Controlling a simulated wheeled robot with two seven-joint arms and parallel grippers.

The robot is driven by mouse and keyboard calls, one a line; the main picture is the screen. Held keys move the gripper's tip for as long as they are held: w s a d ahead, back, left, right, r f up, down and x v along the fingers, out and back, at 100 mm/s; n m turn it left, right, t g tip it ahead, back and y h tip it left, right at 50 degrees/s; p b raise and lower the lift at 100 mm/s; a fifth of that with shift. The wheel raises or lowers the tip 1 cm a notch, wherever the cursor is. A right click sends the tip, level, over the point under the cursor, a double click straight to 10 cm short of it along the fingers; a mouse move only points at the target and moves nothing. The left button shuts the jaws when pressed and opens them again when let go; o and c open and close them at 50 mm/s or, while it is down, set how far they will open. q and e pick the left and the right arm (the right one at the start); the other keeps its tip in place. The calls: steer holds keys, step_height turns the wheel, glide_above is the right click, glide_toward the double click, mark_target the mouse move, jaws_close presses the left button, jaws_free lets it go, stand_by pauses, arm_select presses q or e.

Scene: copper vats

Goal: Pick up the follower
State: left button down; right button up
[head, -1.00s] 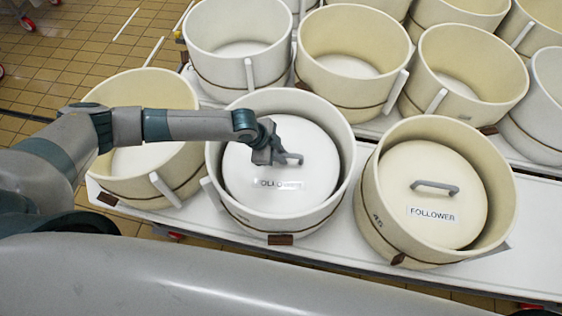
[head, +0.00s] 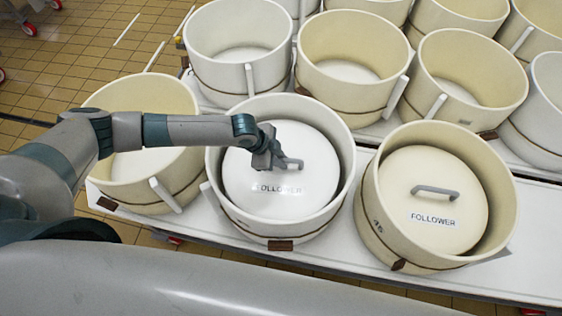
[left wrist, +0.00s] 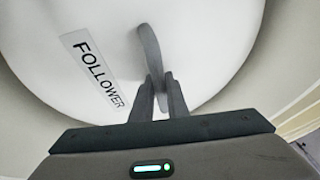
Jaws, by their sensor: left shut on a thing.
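A white follower (head: 283,178), a round lid with a grey handle and a FOLLOWER label, sits inside a white vat (head: 338,207). My left gripper (head: 270,160) is over it and shut on the handle. In the left wrist view the two fingers (left wrist: 158,92) close on the near part of the handle, and the label (left wrist: 92,68) lies to the left. The arm partly covers the follower's upper left. A second, cream follower (head: 435,200) with its own grey handle (head: 434,190) sits in the cream vat (head: 372,215) on the right. My right gripper is not in view.
An open empty cream vat (head: 178,98) stands to the left, partly behind my arm. Several empty vats stand on a white trolley (head: 380,130) behind. The front vats stand on a white surface (head: 535,250) with a bare right end.

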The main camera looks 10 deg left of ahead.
mark_target(281, 159)
arm_select(q)
step_height(281, 159, up, 18)
steer(key=b, duration=0.4)
stand_by(0.3)
steer(key=shift+w+r, duration=0.1)
steer(key=shift+b, duration=0.3)
steer(key=s+a+f+n+t+y+b, duration=0.1)
steer(key=a+n+y, duration=0.5)
steer(key=n, duration=1.1)
steer(key=s+a+f+b, duration=0.1)
steer(key=a, duration=0.2)
steer(key=shift+s+a+f+n+t+y, duration=0.15)
steer(key=shift+s+a+n+t+y, duration=0.05)
steer(key=shift+n+t+y, duration=0.1)
steer(key=shift+d, duration=0.1)
